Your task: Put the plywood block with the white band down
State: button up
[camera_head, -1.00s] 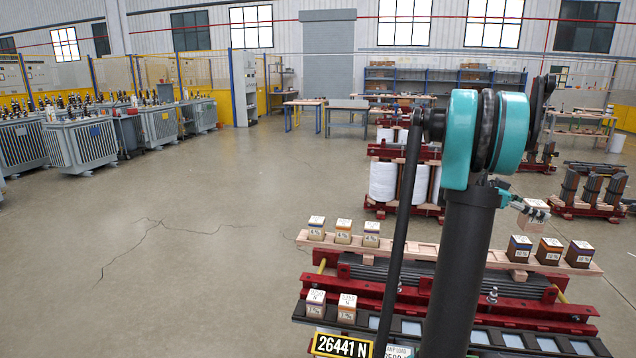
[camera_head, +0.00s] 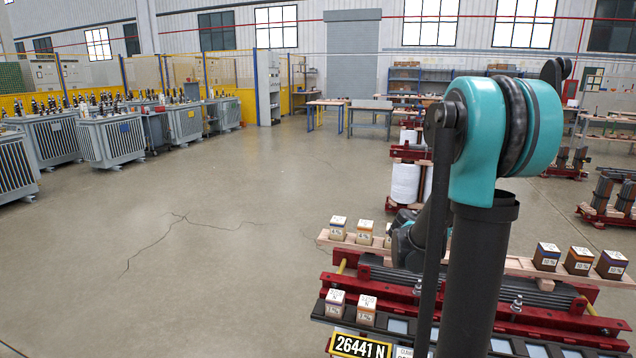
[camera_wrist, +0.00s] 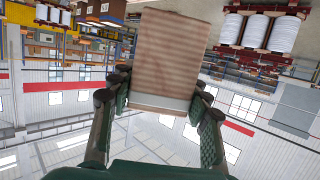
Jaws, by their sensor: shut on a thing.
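In the wrist view my gripper (camera_wrist: 162,102) is shut on the plywood block with the white band (camera_wrist: 168,55). The block has pale brown layered sides, and a white band (camera_wrist: 160,103) runs along its end between the fingers. The block is held up in the air, clear of any surface in that view. In the head view my arm hides the gripper and the held block. A long pale wooden plank (camera_head: 520,266) lies across a dark core on red beams. A dark tray with light pads (camera_head: 502,346) is in front of it.
Small labelled blocks (camera_head: 338,228) stand at the plank's left, and three darker ones (camera_head: 578,261) at its right. Two more blocks (camera_head: 335,303) stand on the tray's left end. A force display (camera_head: 360,346) is at the front. Open floor (camera_head: 220,270) lies left.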

jog(key=w+a+f+n+t+y, duration=0.2)
jog(key=w+a+n+y, duration=0.1)
jog(key=a, duration=0.5)
jog(key=w+a+f+n+t+y, duration=0.2)
jog(key=w+a+f+n, duration=0.1)
jog(key=a, duration=0.5)
jog(key=w+a+f+n+t+y, duration=0.2)
jog(key=w+a+f+t+y, duration=0.1)
jog(key=a, duration=0.5)
jog(key=shift+a+n+y, duration=0.2)
jog(key=shift+n+y, duration=0.1)
jog(key=shift+n, duration=0.1)
jog(key=shift+w, duration=0.1)
